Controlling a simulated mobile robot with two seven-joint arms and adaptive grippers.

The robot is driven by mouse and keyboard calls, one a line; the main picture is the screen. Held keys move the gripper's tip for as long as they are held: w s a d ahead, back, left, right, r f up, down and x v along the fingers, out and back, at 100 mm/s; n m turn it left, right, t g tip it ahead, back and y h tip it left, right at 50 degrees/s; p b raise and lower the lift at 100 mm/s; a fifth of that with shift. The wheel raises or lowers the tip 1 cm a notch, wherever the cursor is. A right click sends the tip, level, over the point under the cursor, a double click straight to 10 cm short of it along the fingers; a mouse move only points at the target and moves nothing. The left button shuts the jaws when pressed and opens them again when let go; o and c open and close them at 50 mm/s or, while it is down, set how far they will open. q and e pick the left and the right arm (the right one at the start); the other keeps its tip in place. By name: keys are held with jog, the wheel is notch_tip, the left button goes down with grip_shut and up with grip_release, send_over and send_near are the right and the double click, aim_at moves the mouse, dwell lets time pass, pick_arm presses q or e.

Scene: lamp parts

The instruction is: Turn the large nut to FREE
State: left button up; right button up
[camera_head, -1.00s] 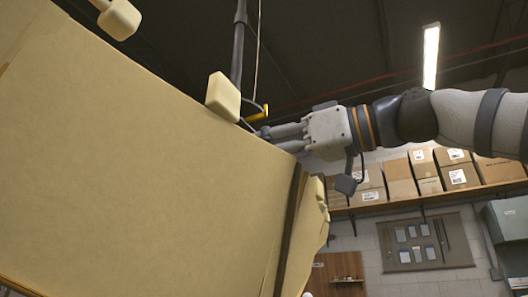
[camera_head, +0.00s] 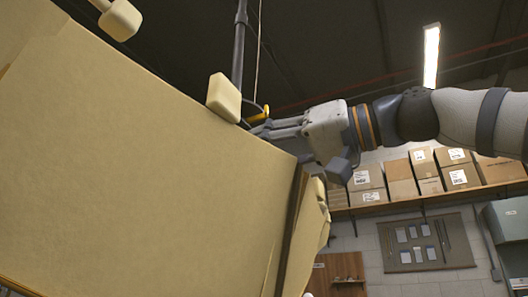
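My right gripper (camera_head: 262,129) comes in from the right, at the upper right edge of a large tan panel (camera_head: 140,160). Its fingers point left and are partly hidden behind the panel's edge. A small yellow piece (camera_head: 260,114) with a dark curved part sits just above the fingertips, beside a cream block (camera_head: 224,98) and a dark upright pole (camera_head: 240,45). I cannot make out the large nut or any FREE mark. Whether the fingers hold anything is hidden. My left gripper is not in view.
A second cream block (camera_head: 120,20) hangs at the upper left. A thin cord runs up beside the pole. The tan panel fills the left half. A wall shelf (camera_head: 400,206) with several cardboard boxes and a tool board (camera_head: 425,245) are in the background at right.

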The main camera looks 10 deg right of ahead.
jog(key=shift+m, duration=0.3)
jog(key=o, duration=1.2)
jog(key=shift+c, duration=0.2)
jog(key=shift+d, duration=0.1)
jog(key=v, duration=1.2)
